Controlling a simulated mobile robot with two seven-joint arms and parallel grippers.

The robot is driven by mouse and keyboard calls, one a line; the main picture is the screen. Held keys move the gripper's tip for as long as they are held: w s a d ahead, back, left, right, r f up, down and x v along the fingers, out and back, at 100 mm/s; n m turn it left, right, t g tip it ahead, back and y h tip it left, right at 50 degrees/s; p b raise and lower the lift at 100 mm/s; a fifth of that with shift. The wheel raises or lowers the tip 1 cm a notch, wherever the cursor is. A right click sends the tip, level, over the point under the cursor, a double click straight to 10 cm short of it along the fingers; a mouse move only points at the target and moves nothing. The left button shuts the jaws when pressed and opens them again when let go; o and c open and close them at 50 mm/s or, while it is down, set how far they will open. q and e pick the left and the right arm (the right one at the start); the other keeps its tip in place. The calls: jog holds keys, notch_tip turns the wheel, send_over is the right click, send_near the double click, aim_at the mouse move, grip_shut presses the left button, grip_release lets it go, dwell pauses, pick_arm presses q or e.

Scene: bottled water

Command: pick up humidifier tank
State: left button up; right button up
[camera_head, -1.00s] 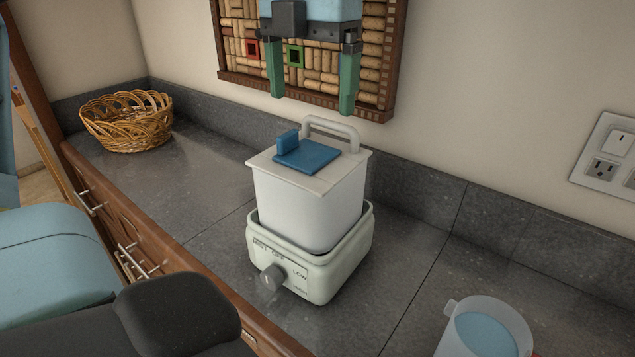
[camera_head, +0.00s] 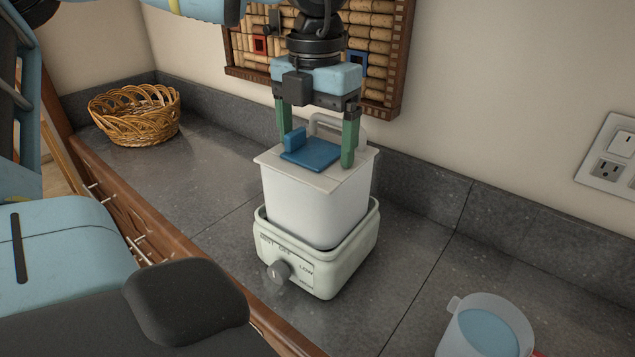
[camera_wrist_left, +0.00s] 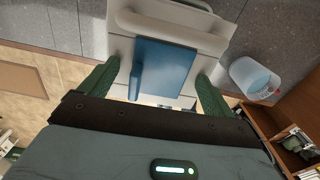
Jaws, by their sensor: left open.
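The humidifier tank (camera_head: 312,205) is a white box with a blue flap (camera_head: 311,152) and a pale loop handle (camera_head: 340,127) on its lid. It sits upright in the pale green humidifier base (camera_head: 318,272), which has a grey knob. My left gripper (camera_head: 317,150) points down at the lid, its green fingers open on either side of the blue flap and in front of the handle. In the left wrist view, the tank's lid (camera_wrist_left: 205,45) with the blue flap (camera_wrist_left: 165,70) lies between the open fingers. Whether the fingertips touch the lid is unclear. My right gripper is not in view.
A clear pitcher of water (camera_head: 486,330) stands at the front right of the grey counter (camera_head: 420,240). A wicker basket (camera_head: 135,113) is at the back left. A cork board (camera_head: 385,60) hangs on the wall behind my left gripper.

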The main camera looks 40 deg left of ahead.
pick_arm(q)
grip_shut()
dwell(0.5)
jog(key=shift+r, duration=0.2)
notch_tip(320, 180, up, 10)
dwell(1.1)
